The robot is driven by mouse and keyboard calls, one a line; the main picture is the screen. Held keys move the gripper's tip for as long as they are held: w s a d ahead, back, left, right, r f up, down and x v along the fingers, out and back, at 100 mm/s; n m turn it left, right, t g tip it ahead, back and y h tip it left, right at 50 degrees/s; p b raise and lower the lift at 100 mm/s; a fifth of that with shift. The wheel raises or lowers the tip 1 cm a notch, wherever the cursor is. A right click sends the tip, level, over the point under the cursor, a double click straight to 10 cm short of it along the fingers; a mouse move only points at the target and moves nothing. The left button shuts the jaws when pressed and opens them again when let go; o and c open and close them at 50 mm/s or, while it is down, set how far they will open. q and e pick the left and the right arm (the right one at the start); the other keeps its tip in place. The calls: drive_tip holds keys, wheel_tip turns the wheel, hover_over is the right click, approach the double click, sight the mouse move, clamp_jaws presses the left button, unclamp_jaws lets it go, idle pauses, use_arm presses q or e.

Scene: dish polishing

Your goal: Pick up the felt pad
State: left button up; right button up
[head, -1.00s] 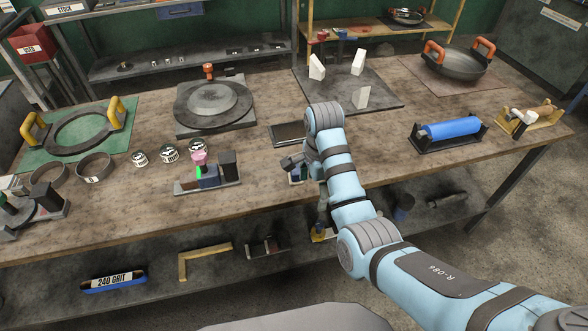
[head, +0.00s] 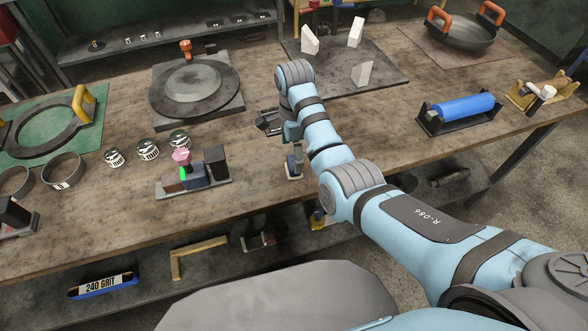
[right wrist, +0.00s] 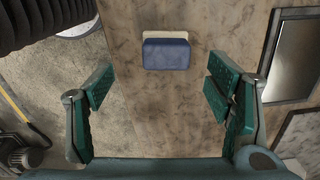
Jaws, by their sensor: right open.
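A small block with a blue top and a cream edge, which looks like the felt pad (right wrist: 167,54), lies on the wooden bench in the right wrist view, near the bench edge. In the head view a small blue and pale piece at the same spot (head: 294,162) shows beside my right arm, partly hidden. My right gripper (right wrist: 159,88) is open and empty, its green-padded fingers spread wider than the block. The block is apart from both fingers. In the head view the right gripper (head: 266,122) is partly hidden by its wrist. My left gripper is out of view.
A dark plate (right wrist: 295,58) lies right of the block in the wrist view. A blue roller (head: 462,106) stands at right.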

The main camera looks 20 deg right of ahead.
drive_tip(key=f, duration=0.4)
drive_tip(key=w+f, duration=0.1)
drive_tip(key=f, duration=0.1)
drive_tip(key=shift+f+b, duration=0.1)
drive_tip(key=shift+b, duration=0.3)
drive_tip(key=shift+f, duration=0.25)
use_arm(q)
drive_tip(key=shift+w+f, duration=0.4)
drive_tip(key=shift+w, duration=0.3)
use_arm(e)
drive_tip(key=shift+s+r, duration=0.1)
drive_tip(key=shift+r, duration=0.05)
drive_tip(key=shift+s, duration=0.1)
drive_tip(key=c, duration=0.3)
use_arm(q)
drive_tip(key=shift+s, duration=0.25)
use_arm(e)
drive_tip(key=c, duration=1)
